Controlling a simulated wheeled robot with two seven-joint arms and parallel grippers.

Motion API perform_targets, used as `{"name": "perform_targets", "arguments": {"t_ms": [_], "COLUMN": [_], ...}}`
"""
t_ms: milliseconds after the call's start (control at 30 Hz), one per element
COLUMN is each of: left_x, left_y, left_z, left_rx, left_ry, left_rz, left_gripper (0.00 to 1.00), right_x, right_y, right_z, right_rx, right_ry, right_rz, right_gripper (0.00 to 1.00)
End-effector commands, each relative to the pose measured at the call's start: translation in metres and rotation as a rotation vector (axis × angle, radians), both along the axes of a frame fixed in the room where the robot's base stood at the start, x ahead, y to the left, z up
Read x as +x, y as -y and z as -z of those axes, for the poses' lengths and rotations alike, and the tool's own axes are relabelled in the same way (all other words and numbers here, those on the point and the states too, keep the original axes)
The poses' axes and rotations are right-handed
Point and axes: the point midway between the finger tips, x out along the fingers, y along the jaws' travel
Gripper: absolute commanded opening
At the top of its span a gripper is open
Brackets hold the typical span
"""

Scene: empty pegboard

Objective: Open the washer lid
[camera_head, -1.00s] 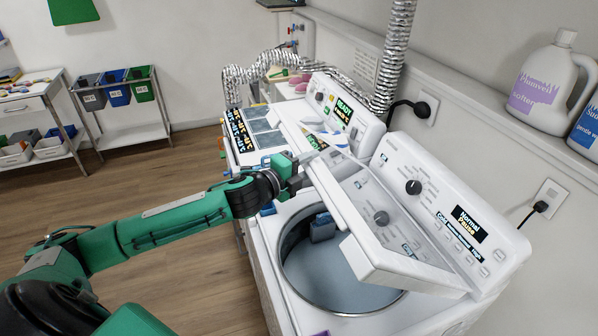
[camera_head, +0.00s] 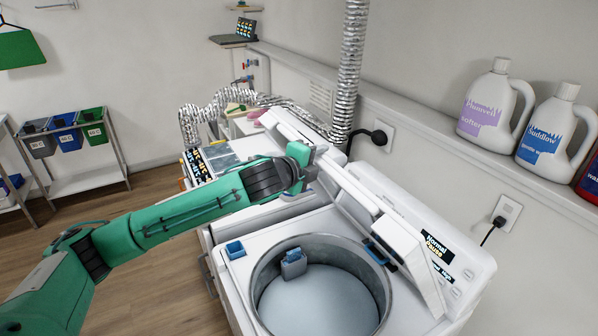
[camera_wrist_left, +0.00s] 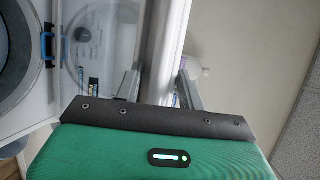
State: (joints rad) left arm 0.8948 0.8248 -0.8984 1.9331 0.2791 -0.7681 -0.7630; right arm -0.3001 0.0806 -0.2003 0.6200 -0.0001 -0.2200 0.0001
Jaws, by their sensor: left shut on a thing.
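The white washer (camera_head: 220,262) has its round metal drum opening (camera_head: 318,290) uncovered. The washer lid (camera_head: 412,252) is raised steeply and leans back in front of the control panel, hiding most of the panel's dials. My left gripper (camera_head: 318,160) is at the far end of the lid, shut on its edge. In the left wrist view the pale lid edge (camera_wrist_left: 166,48) runs between the two fingers of the left gripper (camera_wrist_left: 160,88). Part of the drum opening shows at the left of that view. My right gripper is not in view.
A second appliance (camera_head: 215,152) stands behind the washer. A silver duct (camera_head: 350,75) rises by the wall, with plugs (camera_head: 378,138) nearby. Detergent bottles (camera_head: 497,105) stand on the ledge at the right. Coloured bins (camera_head: 66,132) stand at the far left. The floor at the left is open.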

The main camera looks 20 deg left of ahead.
Motion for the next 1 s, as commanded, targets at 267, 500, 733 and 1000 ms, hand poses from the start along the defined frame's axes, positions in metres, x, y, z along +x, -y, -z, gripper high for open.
{"name": "perform_targets", "arguments": {"t_ms": [267,500,733,1000], "left_x": [0.033,0.061,0.086,0.104], "left_y": [0.037,0.065,0.087,0.102], "left_z": [-0.029,-0.045,-0.056,-0.062], "left_rx": [0.055,0.107,0.149,0.182], "left_ry": [-0.064,-0.126,-0.176,-0.212], "left_rz": [0.005,0.005,0.005,0.005], "left_gripper": [0.0,0.0,0.0,0.0], "right_x": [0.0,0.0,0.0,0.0], "right_y": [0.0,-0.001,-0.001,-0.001], "right_z": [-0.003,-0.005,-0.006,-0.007], "right_rx": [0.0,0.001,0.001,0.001], "right_ry": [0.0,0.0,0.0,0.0], "right_rz": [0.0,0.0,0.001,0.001], "right_gripper": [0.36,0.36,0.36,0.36]}}
